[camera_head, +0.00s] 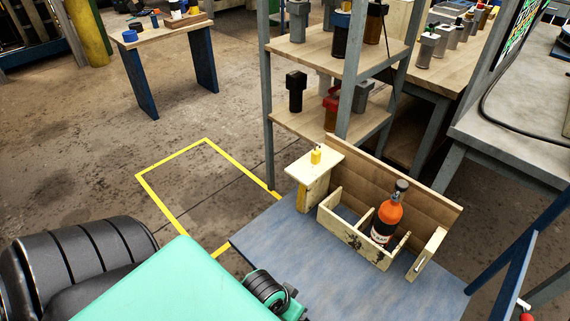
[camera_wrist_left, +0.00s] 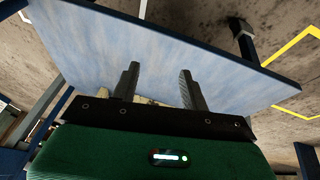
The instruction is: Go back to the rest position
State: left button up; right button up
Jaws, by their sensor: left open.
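My left arm enters the head view at the lower left, with black ribbed joints and a teal link; its fingers do not show there. In the left wrist view my left gripper (camera_wrist_left: 160,88) has its two dark fingers well apart, with nothing held between them. The blue tabletop (camera_wrist_left: 160,50) lies beyond the fingers. A pale wooden piece shows partly behind the gripper's base, mostly hidden. My right gripper is in neither view.
On the blue workbench (camera_head: 285,245), a wooden holder (camera_head: 348,233) contains an orange bottle (camera_head: 388,213). A small yellow part (camera_head: 316,155) sits on a wooden stand (camera_head: 318,177). A grey-post shelf (camera_head: 268,120) stands behind. Yellow floor lines (camera_head: 170,152) mark clear floor at left.

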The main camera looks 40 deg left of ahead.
pick_arm(q)
jog(key=s, duration=0.1)
jog(key=m, duration=0.1)
jog(key=s+m+y, duration=0.1)
jog(key=shift+s+r+g, duration=0.25)
jog(key=shift+s+g, duration=0.05)
jog(key=shift+s, duration=0.05)
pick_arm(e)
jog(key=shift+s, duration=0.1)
